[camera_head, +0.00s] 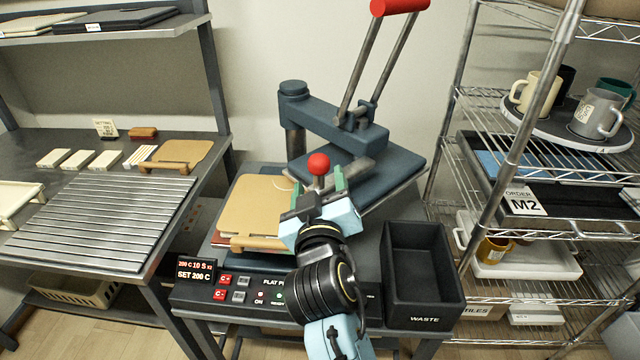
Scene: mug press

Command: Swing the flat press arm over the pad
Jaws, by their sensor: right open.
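The flat press has a blue-grey swing arm (335,118) on a post at the back. Its dark flat platen (405,172) is swung out to the right, away from the pad. A red ball knob (318,164) stands on a short stem at the platen's left side. The tan pad (256,203) lies uncovered on the press base at the left. My right gripper (318,184) is open, with its green-tipped fingers left and right of the knob's stem in the picture. I cannot tell whether they touch it. My left gripper is out of view.
A red-handled lever (400,6) rises above the arm. The control panel (235,290) is in front, with a black waste bin (422,268) at its right. A wire rack with mugs (596,112) stands at right, a slatted table (100,225) at left.

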